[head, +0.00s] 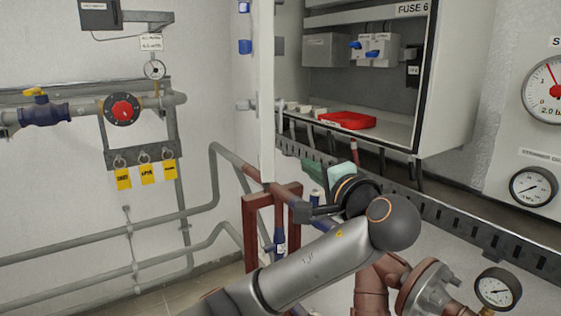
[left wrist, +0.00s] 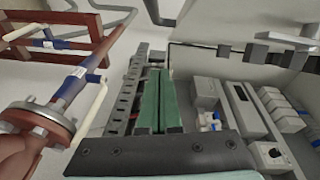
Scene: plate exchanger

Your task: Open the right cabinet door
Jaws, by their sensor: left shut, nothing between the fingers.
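The grey-white cabinet (head: 455,75) marked "FUSE 6" stands open at the upper middle of the head view. A white door panel (head: 262,90) stands swung out, nearly edge-on, at its left. I cannot tell whether this is the right door. No closed door covers the visible interior. My left gripper (head: 313,172) is below the cabinet's lower edge, partly hidden behind its own wrist. In the left wrist view its green fingers (left wrist: 152,75) are together and empty. They look apart from the door panel. My right gripper is not in view.
A slotted grey cable tray (head: 480,235) runs below the cabinet. A red tray (head: 347,120) lies inside it. A brown frame (head: 250,225) and pipes stand left of my arm. A flanged pipe (head: 425,290) and gauge (head: 497,289) are at lower right.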

